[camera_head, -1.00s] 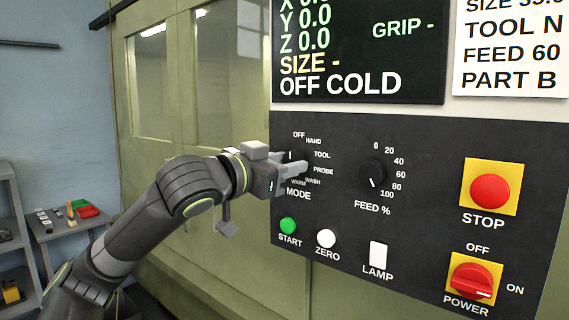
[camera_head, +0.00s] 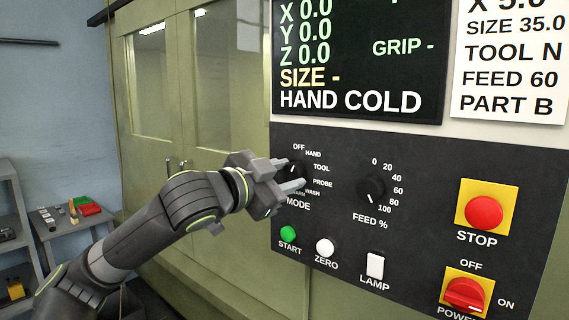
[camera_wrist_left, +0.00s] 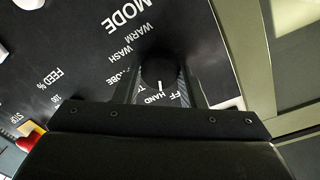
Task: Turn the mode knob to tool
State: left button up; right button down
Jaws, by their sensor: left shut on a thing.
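The black mode knob (camera_wrist_left: 159,71) sits between the two fingers of my left gripper (camera_wrist_left: 158,80), which is shut on it. The knob's white mark points toward the HAND label in the wrist view. In the head view my left gripper (camera_head: 291,176) comes in from the left, and its fingers partly hide the knob. The TOOL label (camera_head: 321,168) is just right of the upper finger. The display (camera_head: 360,60) reads HAND COLD. My right gripper is not in view.
The feed knob (camera_head: 371,189) is to the right on the same panel. The green start button (camera_head: 288,233), white zero button (camera_head: 325,247) and lamp switch (camera_head: 375,266) are below. The red stop button (camera_head: 484,212) and power knob (camera_head: 466,293) are farther right.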

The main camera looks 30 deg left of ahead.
pick_arm(q)
jog(key=m+p, duration=0.3)
jog(key=m, duration=0.1)
jog(key=shift+r, duration=0.2)
jog(key=shift+d+f+m+y+p, duration=0.15)
jog(key=shift+m+p, duration=0.5)
jog(key=shift+m, duration=0.5)
jog(key=shift+a+m+y+p, duration=0.15)
jog(key=shift+m+p, duration=0.45)
jog(key=shift+m, duration=0.55)
jog(key=o, duration=1)
jog(key=shift+d, duration=0.1)
